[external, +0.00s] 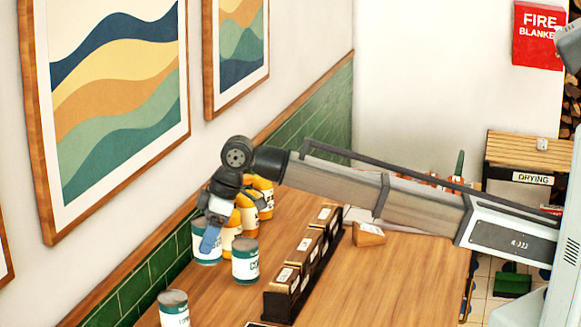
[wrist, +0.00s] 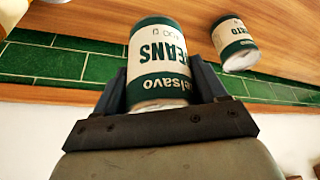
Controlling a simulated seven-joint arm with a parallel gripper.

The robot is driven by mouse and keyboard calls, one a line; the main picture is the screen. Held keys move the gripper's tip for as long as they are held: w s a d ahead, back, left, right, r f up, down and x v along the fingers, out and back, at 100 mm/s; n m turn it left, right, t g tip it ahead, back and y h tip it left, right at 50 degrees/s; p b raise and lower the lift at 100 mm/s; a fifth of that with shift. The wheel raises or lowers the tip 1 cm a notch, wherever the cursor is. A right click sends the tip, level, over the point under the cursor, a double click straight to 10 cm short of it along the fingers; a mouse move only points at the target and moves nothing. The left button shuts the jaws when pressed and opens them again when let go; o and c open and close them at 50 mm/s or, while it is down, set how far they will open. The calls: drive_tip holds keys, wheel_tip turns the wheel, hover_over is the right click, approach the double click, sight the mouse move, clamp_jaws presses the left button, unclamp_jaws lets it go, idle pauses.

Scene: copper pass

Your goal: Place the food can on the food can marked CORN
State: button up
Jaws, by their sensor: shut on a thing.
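My gripper (external: 210,240) points down at the left of the table, its blue fingers on either side of a green-and-white can marked BEANS (wrist: 160,62). This held can (external: 203,255) is partly hidden by my fingers in the external view. I cannot tell whether it touches the table. Another green-and-white can (external: 246,262) stands upright just to its right; its label is too small to read surely, so I cannot confirm CORN. A third such can (external: 173,309) stands at the front edge of the external view, its label also unclear.
Several yellow cans (external: 264,196) stand behind my gripper along the green tiled wall (external: 150,285). A dark rack with wooden boxes (external: 293,275) runs along the table's middle. A wooden block (external: 369,233) lies beyond it. In the wrist view, another green-and-white can (wrist: 236,42) is at upper right.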

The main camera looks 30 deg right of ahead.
drive_tip(key=w+d+r+m, duration=0.1)
drive_tip(key=w+d+r, duration=0.5)
drive_tip(key=d+r, duration=0.15)
drive_tip(key=r, duration=0.2)
hover_over(245, 243)
drive_tip(key=shift+n, duration=0.4)
drive_tip(key=shift+f, duration=4.95)
drive_tip(key=shift+f, duration=0.15)
drive_tip(key=o, duration=1.4)
drive_tip(key=v, duration=1.2)
drive_tip(key=shift+s, duration=0.1)
